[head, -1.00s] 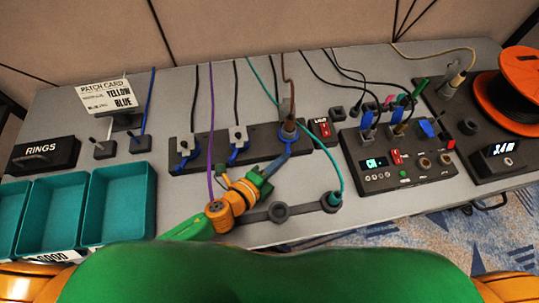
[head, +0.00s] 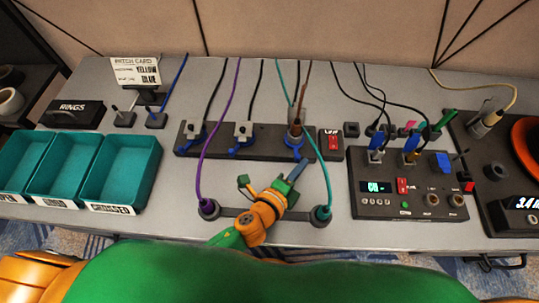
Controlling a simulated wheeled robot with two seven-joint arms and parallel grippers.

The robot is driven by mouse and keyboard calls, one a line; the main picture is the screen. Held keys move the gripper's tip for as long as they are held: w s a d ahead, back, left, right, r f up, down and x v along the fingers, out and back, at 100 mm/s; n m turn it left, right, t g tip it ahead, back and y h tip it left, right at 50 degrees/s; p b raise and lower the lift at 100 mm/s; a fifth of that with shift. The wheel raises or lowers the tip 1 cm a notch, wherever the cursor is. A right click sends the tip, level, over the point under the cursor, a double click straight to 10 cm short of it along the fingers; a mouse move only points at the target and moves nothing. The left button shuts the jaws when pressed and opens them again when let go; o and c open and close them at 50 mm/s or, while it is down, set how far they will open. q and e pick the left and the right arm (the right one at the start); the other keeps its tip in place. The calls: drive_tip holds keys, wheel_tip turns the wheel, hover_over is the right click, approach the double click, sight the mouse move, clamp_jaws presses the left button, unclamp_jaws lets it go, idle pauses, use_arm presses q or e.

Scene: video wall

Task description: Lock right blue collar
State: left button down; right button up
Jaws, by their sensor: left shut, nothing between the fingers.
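A dark power strip (head: 218,153) holds three sockets with blue collars. The right blue collar (head: 293,151) sits around the base of the brown-cabled plug (head: 295,131). The middle blue collar (head: 242,152) and the left blue collar (head: 188,150) sit under pale plugs. My left gripper (head: 294,172), orange and green, is shut and empty. Its tip is just in front of the right collar, and I cannot tell whether they touch. The teal cable crosses beside the collar, so its exact turn is hard to see. My right gripper is not in view.
A low dark holder takes the purple-cable plug (head: 208,208) and teal-cable plug (head: 322,213). A red switch box (head: 332,144) stands right of the strip. A control box (head: 378,207) with blue-levered plugs is farther right. Teal bins (head: 124,174) are at left.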

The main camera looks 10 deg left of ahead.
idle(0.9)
use_arm(q)
drive_tip(key=shift+a, duration=0.1)
drive_tip(key=shift+w+a+r, duration=0.1)
drive_tip(key=shift+w+a, duration=0.3)
drive_tip(key=shift+a, duration=0.15)
drive_tip(key=shift+w, duration=0.1)
drive_tip(key=shift+a, duration=0.1)
